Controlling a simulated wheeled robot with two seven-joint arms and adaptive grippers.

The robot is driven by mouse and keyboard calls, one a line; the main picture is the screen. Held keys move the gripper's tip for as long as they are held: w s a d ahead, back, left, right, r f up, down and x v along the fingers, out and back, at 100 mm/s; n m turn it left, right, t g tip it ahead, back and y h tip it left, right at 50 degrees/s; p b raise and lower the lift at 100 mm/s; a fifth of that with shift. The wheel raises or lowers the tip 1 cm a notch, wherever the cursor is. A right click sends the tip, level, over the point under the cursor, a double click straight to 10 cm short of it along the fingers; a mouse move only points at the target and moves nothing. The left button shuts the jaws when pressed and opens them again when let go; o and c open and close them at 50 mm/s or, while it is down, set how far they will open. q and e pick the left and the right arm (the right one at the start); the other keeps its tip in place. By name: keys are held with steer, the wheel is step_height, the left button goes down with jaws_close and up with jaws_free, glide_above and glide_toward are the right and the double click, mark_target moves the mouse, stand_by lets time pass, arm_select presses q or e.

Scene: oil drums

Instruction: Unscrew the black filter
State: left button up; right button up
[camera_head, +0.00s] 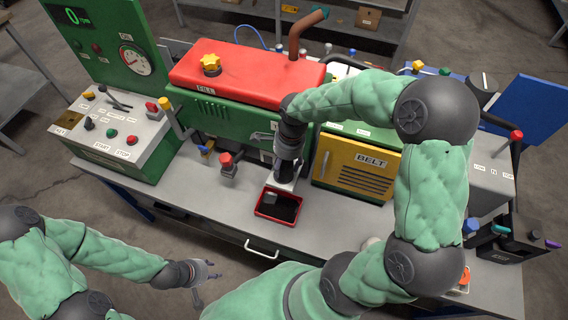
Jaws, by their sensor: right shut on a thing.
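My right arm reaches over the bench from the right, and its gripper (284,172) points down at the front of the green engine housing (235,128). It is shut on what appears to be the black filter, which the gripper and wrist mostly hide; I cannot tell whether the filter still touches its mount. A red tray (258,210) with dark contents lies on the bench just below this gripper. My left gripper (205,283) is at the lower left, off the bench's front edge, with its fingers apart and empty.
A red cover (245,72) with a yellow star knob (210,64) tops the engine. A yellow BELT panel (357,165) stands right of my right gripper. A red-knobbed valve (227,160) is to its left. The grey bench top (205,195) is clear left of the tray.

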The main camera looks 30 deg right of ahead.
steer(key=shift+r+p, duration=0.45)
steer(key=shift+r, duration=0.15)
stand_by(0.4)
steer(key=shift+r+p, duration=1.45)
steer(key=shift+r, duration=0.5)
